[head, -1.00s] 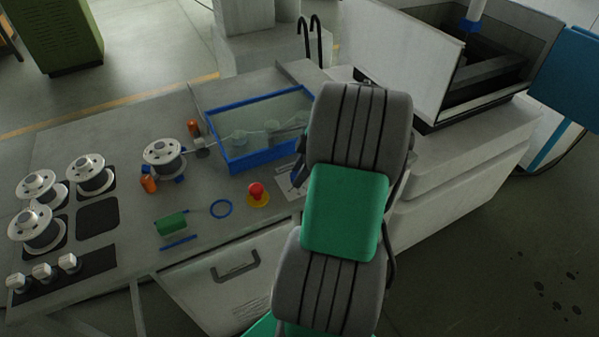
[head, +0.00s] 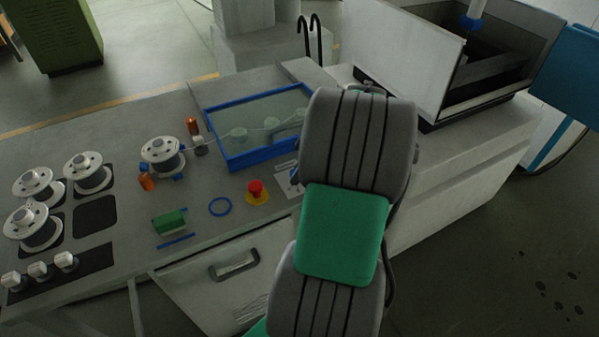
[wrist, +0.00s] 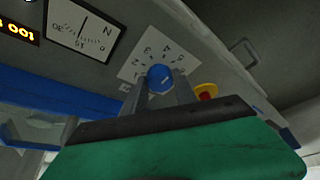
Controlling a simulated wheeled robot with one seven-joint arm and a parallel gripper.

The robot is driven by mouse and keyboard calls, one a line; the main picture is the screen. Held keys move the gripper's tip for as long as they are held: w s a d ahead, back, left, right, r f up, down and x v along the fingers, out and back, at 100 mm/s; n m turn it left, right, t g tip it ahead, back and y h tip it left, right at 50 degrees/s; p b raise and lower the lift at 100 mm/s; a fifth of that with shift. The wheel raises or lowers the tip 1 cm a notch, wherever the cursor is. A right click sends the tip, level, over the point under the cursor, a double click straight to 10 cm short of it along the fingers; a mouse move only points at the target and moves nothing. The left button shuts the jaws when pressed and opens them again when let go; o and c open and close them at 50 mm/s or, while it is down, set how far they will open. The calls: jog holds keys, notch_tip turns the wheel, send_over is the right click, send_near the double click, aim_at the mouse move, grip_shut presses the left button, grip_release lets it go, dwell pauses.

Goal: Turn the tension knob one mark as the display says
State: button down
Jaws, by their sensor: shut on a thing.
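In the wrist view the blue tension knob (wrist: 160,76) sits on a white dial plate (wrist: 153,48) with printed figures and radial lines. My gripper (wrist: 160,90) is shut on the knob, one grey finger on each side. A small pale mark shows on the knob, but I cannot tell which figure it points at. The display (wrist: 18,30), with orange digits, is upside down and cut off at the picture's left edge. A white gauge marked N (wrist: 84,28) sits beside it. In the head view my arm hides the knob and gripper; part of the dial plate (head: 286,184) shows.
A red emergency button (head: 256,188) on a yellow base stands close to the dial plate. A blue-framed glass-topped box (head: 232,166) lies behind. Wire spools (head: 161,154), a blue ring (head: 220,207) and a green block (head: 170,222) are on the bench to the left.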

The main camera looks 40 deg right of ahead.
jog(key=shift+a+m+t+h+b, duration=0.1)
jog(key=shift+m+t+h+b, duration=0.25)
jog(key=shift+m, duration=0.8)
jog(key=shift+a+m+t+h+b, duration=0.15)
jog(key=shift+m+h+b, duration=0.35)
jog(key=shift+m, duration=0.65)
jog(key=shift+d, duration=0.1)
jog(key=c, duration=1)
grip_release()
jog(key=v, duration=0.8)
